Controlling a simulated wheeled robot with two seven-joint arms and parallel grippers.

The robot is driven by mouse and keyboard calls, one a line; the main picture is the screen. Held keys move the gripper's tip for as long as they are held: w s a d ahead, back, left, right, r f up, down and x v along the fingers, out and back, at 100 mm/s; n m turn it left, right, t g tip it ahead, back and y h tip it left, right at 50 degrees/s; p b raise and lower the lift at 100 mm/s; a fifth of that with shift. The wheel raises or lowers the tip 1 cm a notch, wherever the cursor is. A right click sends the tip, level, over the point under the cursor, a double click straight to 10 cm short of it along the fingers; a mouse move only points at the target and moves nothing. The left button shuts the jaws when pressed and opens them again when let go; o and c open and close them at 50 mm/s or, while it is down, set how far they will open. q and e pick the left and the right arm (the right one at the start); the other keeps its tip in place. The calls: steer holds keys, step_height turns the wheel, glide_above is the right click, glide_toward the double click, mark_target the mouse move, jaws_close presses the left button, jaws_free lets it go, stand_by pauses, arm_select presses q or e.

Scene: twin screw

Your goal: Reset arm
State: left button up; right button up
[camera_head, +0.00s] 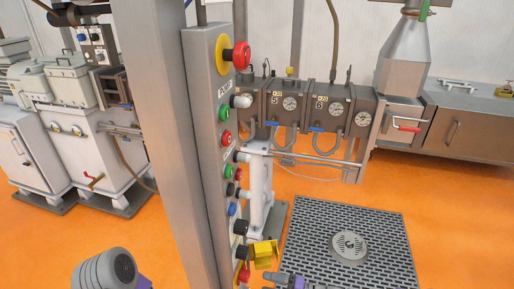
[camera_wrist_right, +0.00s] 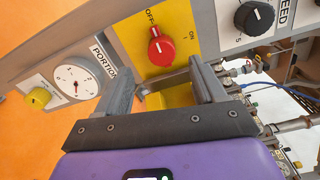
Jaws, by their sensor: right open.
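A red rotary knob (camera_wrist_right: 161,46) sits on a yellow plate marked OFF and ON in the right wrist view; its white mark points up toward OFF. My right gripper (camera_wrist_right: 164,74) is open and empty, with its two grey fingers pointing toward the panel below the knob. The knob appears beyond the fingertips and not between them. In the head view, the purple and grey right wrist parts (camera_head: 290,281) show at the bottom edge, by the panel's lower end. My left gripper is out of view; only a grey rounded part of my left arm (camera_head: 103,270) shows at bottom left.
The tall control panel (camera_head: 204,128) carries a red emergency button (camera_head: 241,55) and several colored buttons. A yellow bracket (camera_head: 264,253) juts from its lower end. A portion dial (camera_wrist_right: 77,83) and black speed knob (camera_wrist_right: 254,17) flank the red knob. A floor grate (camera_head: 310,230) lies right.

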steer(key=s+a+f+n+g+h, duration=0.1)
steer(key=s+a+f+g+h, duration=0.15)
steer(key=s+f, duration=0.35)
steer(key=s+a+f+n+g+h, duration=0.1)
steer(key=s+f+g+h, duration=0.25)
steer(key=s, duration=0.35)
steer(key=s+d+f+n+t+h, duration=0.1)
steer(key=s+d+f+h, duration=0.1)
steer(key=s+d+h, duration=0.4)
steer(key=shift+s+d+f+h, duration=0.2)
steer(key=shift+s+d+h, duration=0.25)
steer(key=shift+s, duration=0.25)
